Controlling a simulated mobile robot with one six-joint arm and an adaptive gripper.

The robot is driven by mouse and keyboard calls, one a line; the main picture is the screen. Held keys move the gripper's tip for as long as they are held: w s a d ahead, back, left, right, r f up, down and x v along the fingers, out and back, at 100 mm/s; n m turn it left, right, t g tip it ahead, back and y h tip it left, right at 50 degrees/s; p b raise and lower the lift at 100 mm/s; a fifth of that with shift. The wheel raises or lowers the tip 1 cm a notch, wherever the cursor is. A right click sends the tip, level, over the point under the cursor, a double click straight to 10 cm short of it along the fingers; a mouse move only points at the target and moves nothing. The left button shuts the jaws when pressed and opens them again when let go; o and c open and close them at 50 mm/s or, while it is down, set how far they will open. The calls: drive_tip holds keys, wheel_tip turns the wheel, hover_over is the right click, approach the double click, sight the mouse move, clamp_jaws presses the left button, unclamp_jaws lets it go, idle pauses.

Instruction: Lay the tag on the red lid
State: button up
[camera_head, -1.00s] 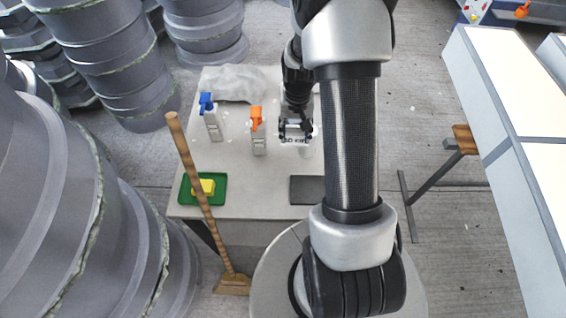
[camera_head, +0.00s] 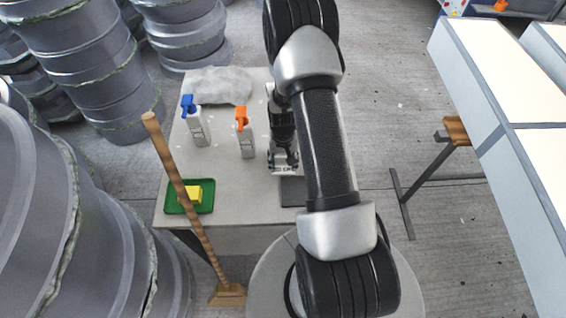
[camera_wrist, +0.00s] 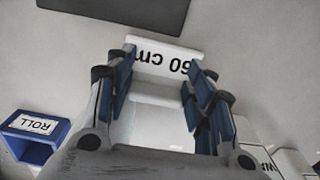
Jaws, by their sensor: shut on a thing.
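My gripper (camera_head: 283,160) is over the right part of the table in the camera_head view. In the camera_wrist view its fingers (camera_wrist: 167,88) are shut on a white tag (camera_wrist: 167,60) with "60 cm" in black, seen upside down. The tag also shows small in the camera_head view (camera_head: 285,170), tilted, near the dark plate. I cannot make out a red lid in either view; my arm hides the table's right side.
A dark flat plate (camera_head: 292,191) lies on the grey table (camera_head: 225,160). A blue-topped bottle (camera_head: 197,125), an orange-topped bottle (camera_head: 245,140) and a green tray (camera_head: 176,205) with a yellow block stand left. A blue holder marked ROLL (camera_wrist: 35,137) is nearby. A broom (camera_head: 180,190) leans in front.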

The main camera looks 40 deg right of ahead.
drive_tip(key=shift+f, duration=0.15)
drive_tip(key=o, duration=1)
drive_tip(key=shift+r, duration=0.2)
